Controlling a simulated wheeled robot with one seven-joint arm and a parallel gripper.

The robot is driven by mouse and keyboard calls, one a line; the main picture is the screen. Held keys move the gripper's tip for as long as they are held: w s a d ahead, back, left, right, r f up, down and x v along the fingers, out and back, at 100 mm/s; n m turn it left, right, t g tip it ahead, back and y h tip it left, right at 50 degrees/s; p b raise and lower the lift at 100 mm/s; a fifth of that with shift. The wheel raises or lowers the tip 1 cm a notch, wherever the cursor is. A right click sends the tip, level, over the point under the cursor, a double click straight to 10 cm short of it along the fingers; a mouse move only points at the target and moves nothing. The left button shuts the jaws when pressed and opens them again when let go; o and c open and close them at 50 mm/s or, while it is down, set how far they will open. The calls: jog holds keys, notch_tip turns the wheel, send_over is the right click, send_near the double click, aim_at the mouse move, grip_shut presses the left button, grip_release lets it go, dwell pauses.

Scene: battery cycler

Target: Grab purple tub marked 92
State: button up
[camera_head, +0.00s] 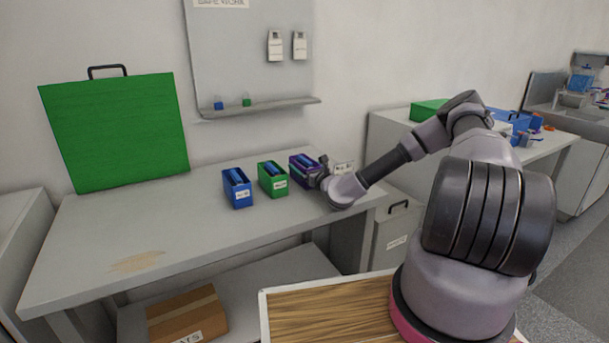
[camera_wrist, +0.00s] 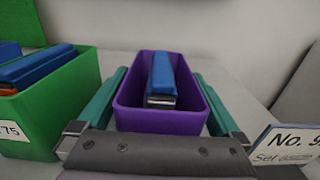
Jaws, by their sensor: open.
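The purple tub (camera_head: 301,168) stands on the grey table near its right end, the rightmost of three tubs in a row. In the wrist view the purple tub (camera_wrist: 188,121) is straight ahead, with a blue item (camera_wrist: 162,76) inside. My gripper (camera_head: 319,174) is at the tub. Its two teal fingers (camera_wrist: 162,95) are apart, one along each side of the tub; I cannot tell whether they touch it. No marking on the tub shows. A white card (camera_wrist: 287,146) reading "No. 9…" stands at the right, its last part cut off.
A green tub (camera_head: 272,179) stands close left of the purple one, and a blue tub (camera_head: 237,188) stands farther left. A shelf (camera_head: 258,107) hangs on the wall behind. A large green case (camera_head: 115,132) leans at the back left.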

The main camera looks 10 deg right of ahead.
grip_shut()
jog(key=shift+r, duration=0.1)
